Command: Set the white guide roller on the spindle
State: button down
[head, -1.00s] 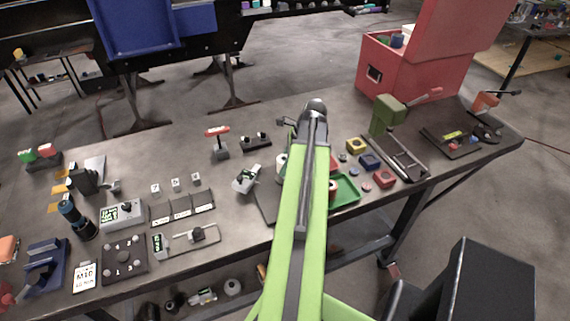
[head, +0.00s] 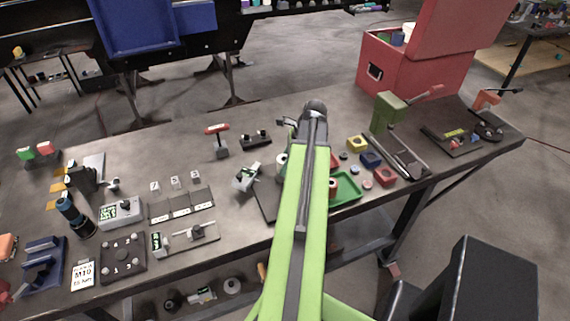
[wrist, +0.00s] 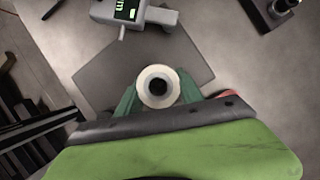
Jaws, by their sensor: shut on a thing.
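The white guide roller (wrist: 145,87) shows end-on in the wrist view, with a dark hole in its middle. My gripper (wrist: 158,93) is shut on it, with one green finger at each side. Below it lies a flat dark plate (wrist: 105,75). In the head view the plate (head: 264,203) shows left of my arm, and a white edge of the roller (head: 281,161) shows beside the arm, which hides my fingers. I cannot make out the spindle. The hole is dark, and I cannot tell whether anything is inside it.
A grey device with a green display (wrist: 128,10) stands at the plate's far edge. A green tray (head: 352,181) and red (head: 385,176), blue (head: 370,160) and yellow (head: 357,143) blocks stand right of my arm. A red-topped stand (head: 219,143) is behind left. Bare table lies at the back.

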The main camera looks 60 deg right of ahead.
jog(key=shift+f+b, duration=0.6)
jog(key=shift+f, duration=0.15)
dwell(0.3)
jog(key=shift+f+b, duration=0.35)
jog(key=shift+b, duration=0.15)
jog(key=shift+c, duration=0.7)
grip_release()
jog(key=shift+r, duration=0.15)
